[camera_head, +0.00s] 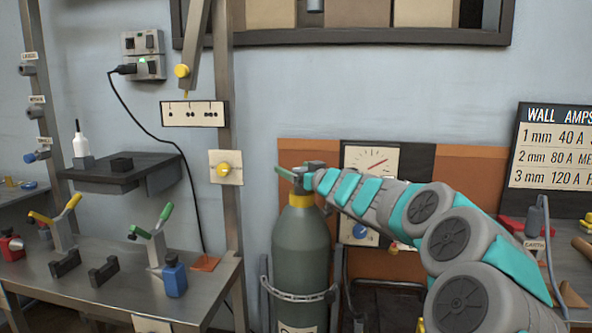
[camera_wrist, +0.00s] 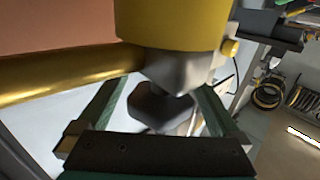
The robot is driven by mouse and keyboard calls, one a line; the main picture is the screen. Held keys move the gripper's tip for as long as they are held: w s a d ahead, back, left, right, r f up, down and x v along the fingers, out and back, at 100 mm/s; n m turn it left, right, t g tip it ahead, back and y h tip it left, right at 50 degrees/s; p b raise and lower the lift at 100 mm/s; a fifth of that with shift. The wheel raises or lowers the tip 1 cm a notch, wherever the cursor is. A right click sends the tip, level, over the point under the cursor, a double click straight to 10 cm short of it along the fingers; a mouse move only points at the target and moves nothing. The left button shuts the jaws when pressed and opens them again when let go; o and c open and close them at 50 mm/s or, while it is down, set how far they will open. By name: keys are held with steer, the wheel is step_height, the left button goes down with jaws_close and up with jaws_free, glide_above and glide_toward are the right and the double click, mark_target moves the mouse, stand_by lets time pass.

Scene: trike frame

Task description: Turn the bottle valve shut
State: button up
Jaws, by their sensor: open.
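The grey-green gas bottle (camera_head: 301,255) stands upright, with a yellow collar (camera_head: 301,200) at its neck. My gripper (camera_head: 298,177) is at the valve on top of the bottle and hides most of it in the head view. In the wrist view, the yellow collar (camera_wrist: 172,22) is at the top and the grey valve body (camera_wrist: 180,72) is below it. A dark faceted valve knob (camera_wrist: 160,108) lies between the two green fingers of my gripper (camera_wrist: 162,90). The fingers are open, one on each side of the knob, with visible gaps.
A brass pipe (camera_wrist: 70,75) runs left from the valve body in the wrist view. A dial gauge panel (camera_head: 371,163) is behind my arm. A metal workbench (camera_head: 130,290) with clamps stands left, and its upright post (camera_head: 228,120) is near the bottle.

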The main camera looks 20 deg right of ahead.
steer(key=shift+c, duration=0.4)
steer(key=c, duration=1.3)
steer(key=shift+o, duration=0.2)
steer(key=shift+f+h+b, duration=0.15)
steer(key=shift+h+b, duration=0.25)
steer(key=shift+b, duration=0.3)
